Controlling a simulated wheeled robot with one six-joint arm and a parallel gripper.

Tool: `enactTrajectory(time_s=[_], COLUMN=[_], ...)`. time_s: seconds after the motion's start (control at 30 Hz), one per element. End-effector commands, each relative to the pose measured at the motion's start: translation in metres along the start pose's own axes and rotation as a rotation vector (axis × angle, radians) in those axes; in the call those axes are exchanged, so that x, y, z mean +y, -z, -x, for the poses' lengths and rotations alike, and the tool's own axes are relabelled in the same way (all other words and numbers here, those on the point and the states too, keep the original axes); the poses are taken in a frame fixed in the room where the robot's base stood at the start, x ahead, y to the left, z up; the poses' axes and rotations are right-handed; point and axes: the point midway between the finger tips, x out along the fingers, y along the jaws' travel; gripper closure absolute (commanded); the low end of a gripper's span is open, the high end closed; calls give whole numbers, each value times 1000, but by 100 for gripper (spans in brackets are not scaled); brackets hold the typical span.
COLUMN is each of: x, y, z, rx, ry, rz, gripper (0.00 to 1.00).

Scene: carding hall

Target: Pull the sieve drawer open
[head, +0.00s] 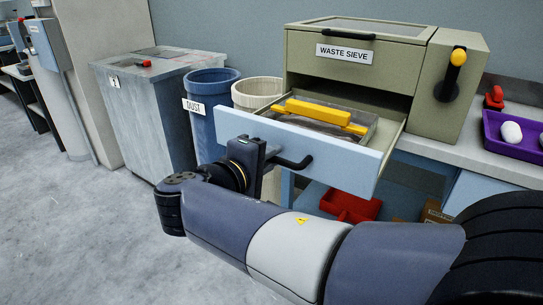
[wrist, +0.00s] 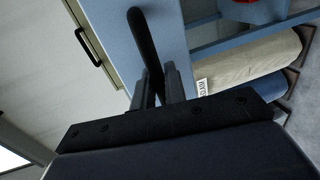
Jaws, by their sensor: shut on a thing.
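The sieve drawer (head: 345,162) has a pale blue front and stands pulled out of the green-beige waste sieve cabinet (head: 390,72). Inside it lies a metal-framed sieve (head: 355,125) with a yellow bar (head: 318,112) across it. My gripper (head: 270,157) is in front of the drawer's left half, shut on the black drawer handle (head: 296,163). In the wrist view, the handle (wrist: 143,38) runs down between the fingers of my gripper (wrist: 160,88), against the blue drawer front (wrist: 172,30). The gripped part of the handle is partly hidden by the fingers.
A blue dust bin (head: 203,120) and a cream bin (head: 257,92) stand left of the cabinet. A grey box-shaped bin (head: 150,120) is further left. A purple tray (head: 497,142) is on the bench at right. A red tray (head: 350,206) sits below the drawer. Floor at left is clear.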

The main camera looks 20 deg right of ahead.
Motion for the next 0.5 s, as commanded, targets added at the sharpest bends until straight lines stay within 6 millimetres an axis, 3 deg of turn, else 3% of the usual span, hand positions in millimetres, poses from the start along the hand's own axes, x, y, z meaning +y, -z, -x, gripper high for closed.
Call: enactTrajectory(time_s=[0.17,0.2,0.37,0.5], x=[-1,-1,-1,0], y=[0,0,0,0], z=[0,0,0,0], rx=[-1,-1,-1,0], ry=[2,2,1,1], rz=[1,1,0,0], gripper=[100,85,72,70])
